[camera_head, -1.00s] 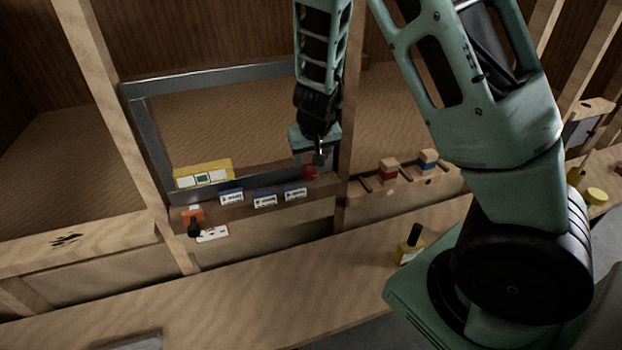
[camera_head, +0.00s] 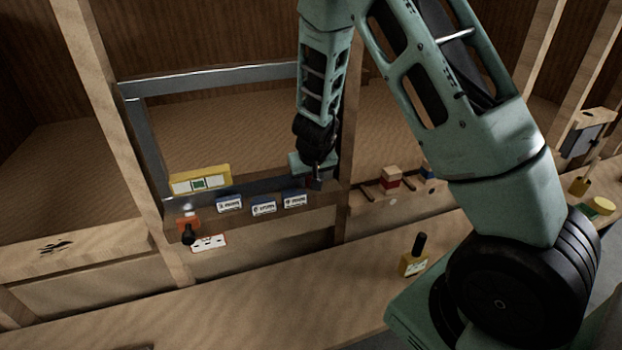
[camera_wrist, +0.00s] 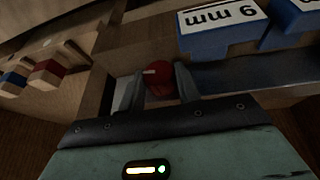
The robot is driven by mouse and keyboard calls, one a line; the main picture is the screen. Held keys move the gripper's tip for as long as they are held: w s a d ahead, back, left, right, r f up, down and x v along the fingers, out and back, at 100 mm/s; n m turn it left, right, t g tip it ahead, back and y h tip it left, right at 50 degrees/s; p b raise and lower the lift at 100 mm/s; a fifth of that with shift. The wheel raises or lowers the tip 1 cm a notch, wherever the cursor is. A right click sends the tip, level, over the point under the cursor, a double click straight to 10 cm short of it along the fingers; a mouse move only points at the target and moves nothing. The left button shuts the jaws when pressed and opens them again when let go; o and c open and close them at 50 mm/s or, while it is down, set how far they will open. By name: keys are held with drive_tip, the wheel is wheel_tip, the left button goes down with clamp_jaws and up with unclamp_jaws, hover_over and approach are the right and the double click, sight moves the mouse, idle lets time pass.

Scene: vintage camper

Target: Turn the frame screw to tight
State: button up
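The frame screw appears as a red knob (camera_wrist: 158,78) in the wrist view, on the wooden ledge below the window frame. My gripper (camera_wrist: 160,85) has one finger on each side of it, with hardly any gap. I cannot tell whether the fingers press on it. In the head view my gripper (camera_head: 317,180) points down at the right end of the ledge and hides the knob. The grey metal frame (camera_head: 150,150) stands upright between the wooden posts, partly behind my arm.
Several blue-and-white labelled blocks (camera_head: 263,206) line the ledge left of my gripper; one shows close by in the wrist view (camera_wrist: 218,28). A yellow level (camera_head: 200,179) lies at the left. A red-banded block (camera_head: 391,178) stands right of the post.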

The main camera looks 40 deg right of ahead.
drive_tip(key=shift+c, duration=1)
drive_tip(key=shift+d+f+b, duration=0.1)
drive_tip(key=shift+f+b, duration=0.15)
drive_tip(key=shift+b, duration=0.65)
drive_tip(key=y+b, duration=0.1)
drive_tip(key=b, duration=0.1)
drive_tip(key=shift+d+f+b, duration=0.1)
drive_tip(key=shift+f+b, duration=0.05)
drive_tip(key=shift+b, duration=0.25)
drive_tip(key=t+y+b, duration=0.1)
drive_tip(key=y+b, duration=0.1)
drive_tip(key=b, duration=0.5)
drive_tip(key=shift+d+m+y, duration=0.15)
drive_tip(key=shift+m+y, duration=0.15)
drive_tip(key=shift+m, duration=0.1)
drive_tip(key=shift+s+y+b, duration=0.1)
drive_tip(key=shift+y+b, duration=0.2)
drive_tip(key=shift+b, duration=0.6)
drive_tip(key=shift+r, duration=0.35)
drive_tip(key=o, duration=1)
